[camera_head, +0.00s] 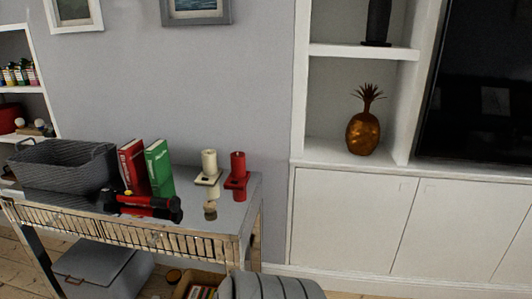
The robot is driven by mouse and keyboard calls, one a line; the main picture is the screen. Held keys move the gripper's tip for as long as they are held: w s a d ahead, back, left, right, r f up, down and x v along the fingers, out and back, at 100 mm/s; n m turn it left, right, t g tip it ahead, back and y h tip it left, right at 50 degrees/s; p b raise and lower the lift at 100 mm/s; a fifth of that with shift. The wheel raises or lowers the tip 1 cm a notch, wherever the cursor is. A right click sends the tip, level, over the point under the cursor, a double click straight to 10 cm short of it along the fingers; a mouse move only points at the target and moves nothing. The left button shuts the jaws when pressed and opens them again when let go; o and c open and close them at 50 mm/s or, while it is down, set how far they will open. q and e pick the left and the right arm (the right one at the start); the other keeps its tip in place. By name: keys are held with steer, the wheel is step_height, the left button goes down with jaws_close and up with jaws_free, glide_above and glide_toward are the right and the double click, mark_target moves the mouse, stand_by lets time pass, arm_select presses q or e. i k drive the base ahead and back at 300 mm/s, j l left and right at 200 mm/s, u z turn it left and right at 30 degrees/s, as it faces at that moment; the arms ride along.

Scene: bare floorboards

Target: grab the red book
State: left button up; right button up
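The red book (131,165) stands upright on the side table (228,216) in the head view. A green book (159,168) stands upright just to its right. A grey woven basket (62,167) sits to the left of the red book. Neither of my grippers shows in this view.
A cream candle (209,164) and a red candle (238,167) stand right of the books, with a small cork-like item (210,209) before them. A grey ribbed object (270,287) is at the bottom edge. White cabinets (350,220) stand at right.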

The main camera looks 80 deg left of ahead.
mark_target(131, 155)
steer(key=u, duration=3.65)
